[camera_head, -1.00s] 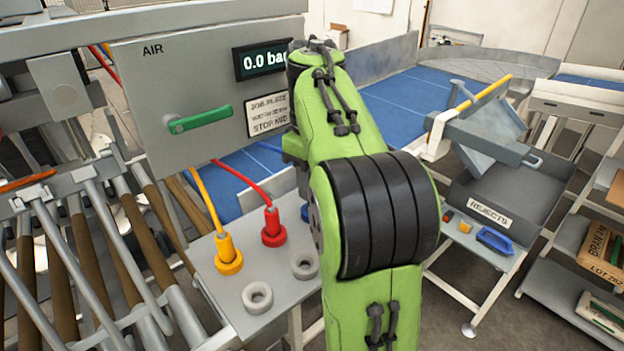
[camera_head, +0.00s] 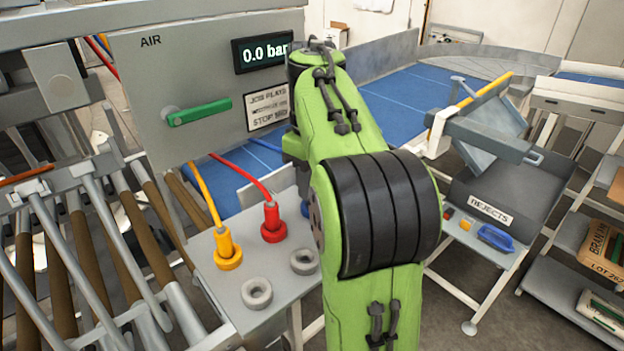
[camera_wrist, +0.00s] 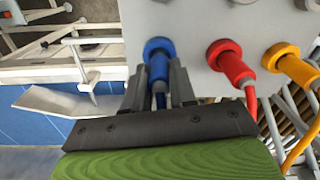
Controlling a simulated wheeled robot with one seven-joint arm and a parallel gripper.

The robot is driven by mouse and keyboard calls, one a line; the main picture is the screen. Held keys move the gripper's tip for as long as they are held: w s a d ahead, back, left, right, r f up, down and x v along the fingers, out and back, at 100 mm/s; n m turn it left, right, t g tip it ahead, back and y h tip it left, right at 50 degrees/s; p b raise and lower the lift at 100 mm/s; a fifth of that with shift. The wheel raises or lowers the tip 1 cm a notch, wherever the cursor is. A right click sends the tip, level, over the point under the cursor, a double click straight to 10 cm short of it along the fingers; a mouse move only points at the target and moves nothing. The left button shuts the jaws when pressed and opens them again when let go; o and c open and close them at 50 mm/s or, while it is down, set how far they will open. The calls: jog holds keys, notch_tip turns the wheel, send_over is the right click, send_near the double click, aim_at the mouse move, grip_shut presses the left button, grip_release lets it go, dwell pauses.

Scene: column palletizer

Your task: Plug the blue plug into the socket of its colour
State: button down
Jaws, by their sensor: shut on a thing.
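The blue plug (camera_wrist: 158,68) is between the fingers of my gripper (camera_wrist: 160,84), which is shut on it. In the wrist view its front end meets the blue socket ring (camera_wrist: 158,46) on the grey plate, in line with it. Exact seating depth cannot be told. In the head view my green arm hides the gripper and plug; only a blue sliver of the socket (camera_head: 305,209) shows beside the arm.
A red plug (camera_head: 271,223) and a yellow plug (camera_head: 226,248) sit in their sockets on the plate (camera_head: 240,274). Two grey sockets (camera_head: 257,293) are empty. The air panel (camera_head: 190,77) reads 0.0 bar and has a green handle (camera_head: 199,112). A rejects bin (camera_head: 490,211) stands right.

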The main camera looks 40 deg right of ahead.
jog(key=shift+f+b, duration=0.4)
jog(key=shift+f, duration=0.15)
dwell(0.6)
jog(key=c, duration=0.8)
grip_release()
jog(key=shift+c, duration=0.2)
notch_tip(320, 180, up, 12)
jog(key=p, duration=0.4)
